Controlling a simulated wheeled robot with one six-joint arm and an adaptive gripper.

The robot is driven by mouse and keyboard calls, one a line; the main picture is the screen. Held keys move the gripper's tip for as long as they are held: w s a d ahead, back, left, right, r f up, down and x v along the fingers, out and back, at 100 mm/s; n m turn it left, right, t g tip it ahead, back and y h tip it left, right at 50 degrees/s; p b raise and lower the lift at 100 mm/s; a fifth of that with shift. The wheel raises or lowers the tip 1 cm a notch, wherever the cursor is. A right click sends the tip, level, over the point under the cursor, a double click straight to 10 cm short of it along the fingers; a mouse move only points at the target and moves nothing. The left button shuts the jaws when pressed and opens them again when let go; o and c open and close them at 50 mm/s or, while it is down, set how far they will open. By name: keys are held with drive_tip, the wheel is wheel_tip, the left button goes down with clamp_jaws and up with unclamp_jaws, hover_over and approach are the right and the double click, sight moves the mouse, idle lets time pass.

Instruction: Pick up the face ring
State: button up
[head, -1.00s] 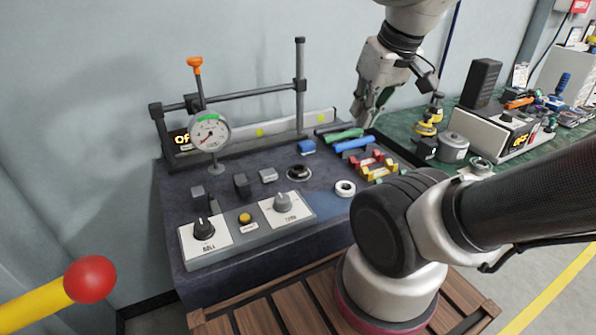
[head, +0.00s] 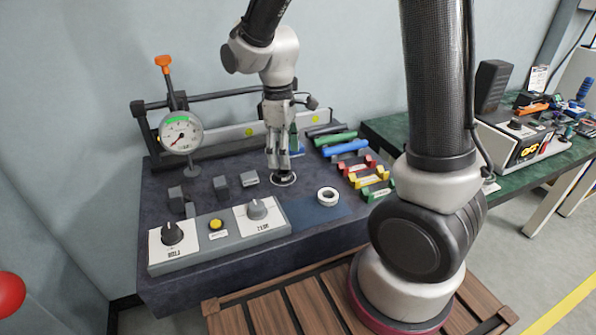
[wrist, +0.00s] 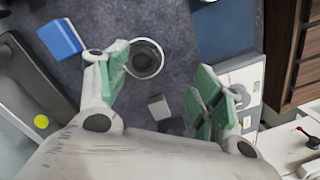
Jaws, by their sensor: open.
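A small white ring (head: 327,204), which I take to be the face ring, lies on a blue patch (head: 306,212) of the dark bench, right of my gripper. I cannot make it out in the wrist view. My gripper (head: 279,174) points down, open and empty, over a round fitting (head: 286,185) with a pale rim. The fitting shows in the wrist view as a dark round hole with a metal rim (wrist: 158,66), beside the left green-padded finger. In the wrist view my gripper (wrist: 160,78) has its fingers wide apart.
Small grey blocks (head: 221,186) stand left of my gripper. A dial gauge (head: 181,132) rises behind them. A knob panel (head: 218,238) lines the front. Coloured red, yellow and green holders (head: 369,181) lie right of the ring. Blue and green cylinders (head: 345,149) lie behind.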

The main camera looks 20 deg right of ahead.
drive_tip(key=f+n, duration=0.1)
drive_tip(key=f, duration=0.1)
drive_tip(key=w+f+n, duration=0.1)
drive_tip(key=f, duration=0.1)
drive_tip(key=w+f+n+t, duration=0.1)
drive_tip(key=f, duration=0.2)
drive_tip(key=shift+w, duration=0.2)
drive_tip(key=c, duration=1.1)
